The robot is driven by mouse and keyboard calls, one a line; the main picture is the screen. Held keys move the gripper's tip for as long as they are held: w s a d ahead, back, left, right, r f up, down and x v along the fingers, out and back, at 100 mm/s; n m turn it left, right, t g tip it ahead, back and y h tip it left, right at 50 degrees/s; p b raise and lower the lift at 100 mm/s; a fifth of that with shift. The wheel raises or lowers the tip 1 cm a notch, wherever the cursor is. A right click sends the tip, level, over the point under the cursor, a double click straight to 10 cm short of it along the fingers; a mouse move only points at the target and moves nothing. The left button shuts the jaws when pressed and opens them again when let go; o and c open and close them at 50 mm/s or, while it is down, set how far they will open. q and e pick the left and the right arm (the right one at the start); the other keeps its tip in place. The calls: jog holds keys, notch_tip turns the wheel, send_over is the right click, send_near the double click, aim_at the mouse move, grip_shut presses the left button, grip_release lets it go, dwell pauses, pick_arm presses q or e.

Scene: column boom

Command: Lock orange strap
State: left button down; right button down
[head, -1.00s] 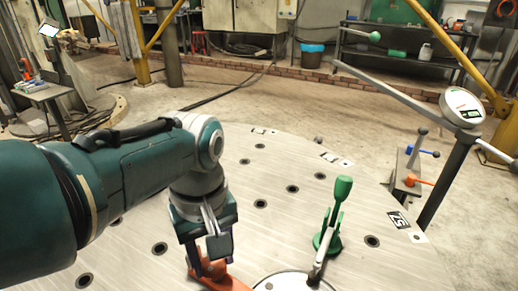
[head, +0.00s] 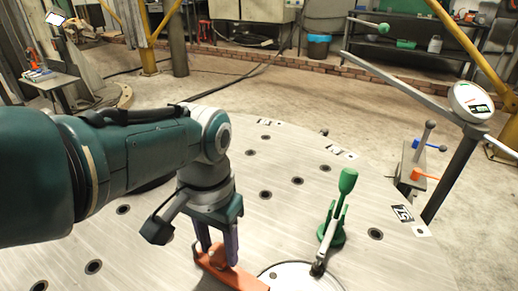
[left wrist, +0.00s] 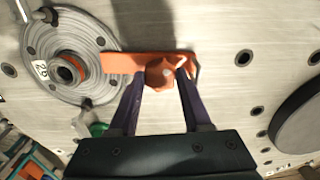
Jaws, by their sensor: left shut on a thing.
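The orange strap (head: 246,279) lies low over the round metal table, its far end toward a round plate. In the left wrist view the strap (left wrist: 121,62) reaches left to a ringed grey disc (left wrist: 92,78) marked 20. My left gripper (head: 217,250) points down at the strap's near end. In the left wrist view its dark fingers (left wrist: 162,76) stand either side of an orange knob on the strap and are shut on it. The fingers hide part of the knob. My right gripper is not in view.
A green-handled clamp (head: 338,215) stands upright right of the strap, close to the round plate. The table (head: 290,160) has several dark holes. A post with a dial (head: 471,101) and a long lever stands at the table's right.

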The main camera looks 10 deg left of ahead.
pick_arm(q)
jog(key=m, duration=0.5)
jog(key=shift+m, duration=0.3)
jog(key=m, duration=0.4)
jog(key=shift+m, duration=0.4)
jog(key=shift+c, duration=1.7)
grip_release()
